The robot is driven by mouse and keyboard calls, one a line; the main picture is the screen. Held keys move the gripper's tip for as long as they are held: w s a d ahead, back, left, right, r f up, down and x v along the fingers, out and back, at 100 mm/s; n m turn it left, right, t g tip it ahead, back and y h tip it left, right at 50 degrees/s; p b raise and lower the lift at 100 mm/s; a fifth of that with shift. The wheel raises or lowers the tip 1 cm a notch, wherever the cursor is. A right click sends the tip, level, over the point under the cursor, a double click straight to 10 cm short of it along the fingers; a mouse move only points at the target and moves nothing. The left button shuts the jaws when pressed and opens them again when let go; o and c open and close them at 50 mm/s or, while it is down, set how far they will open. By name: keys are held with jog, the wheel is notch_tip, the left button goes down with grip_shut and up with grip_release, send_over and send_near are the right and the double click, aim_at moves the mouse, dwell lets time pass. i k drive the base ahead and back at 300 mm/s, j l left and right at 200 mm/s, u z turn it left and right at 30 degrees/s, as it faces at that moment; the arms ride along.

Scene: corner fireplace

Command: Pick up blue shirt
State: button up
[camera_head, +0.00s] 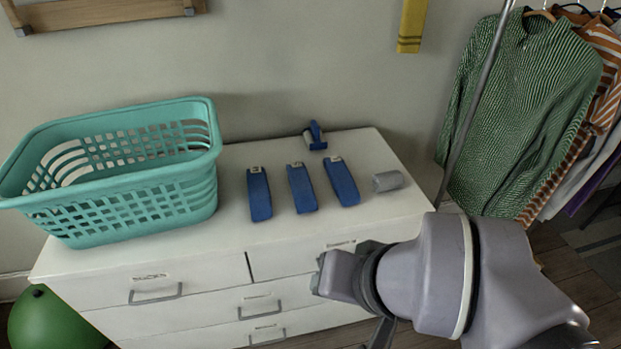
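I cannot make out a clear blue shirt. Three narrow blue items with small pale tops lie side by side on the white dresser: a left one (259,194), a middle one (302,188) and a right one (342,182). I cannot tell whether they are cloth. Several shirts hang on a rack at the right, with a green striped shirt (520,110) in front; none there looks blue. My gripper (338,277) is in front of the dresser's right front edge, apart from the blue items. Its fingers are mostly hidden by my wrist.
A teal laundry basket (130,205) stands on the left of the dresser (225,245). A blue-handled roller (315,137) and a grey cylinder (387,181) lie on its top. The rack's metal pole (470,110) rises at right. A green ball (50,320) is at lower left.

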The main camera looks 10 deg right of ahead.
aim_at(304, 194)
jog(key=i+l, duration=0.35)
jog(key=i, duration=0.15)
jog(key=i+l, duration=0.4)
jog(key=i+j+u, duration=0.05)
jog(key=i, duration=0.1)
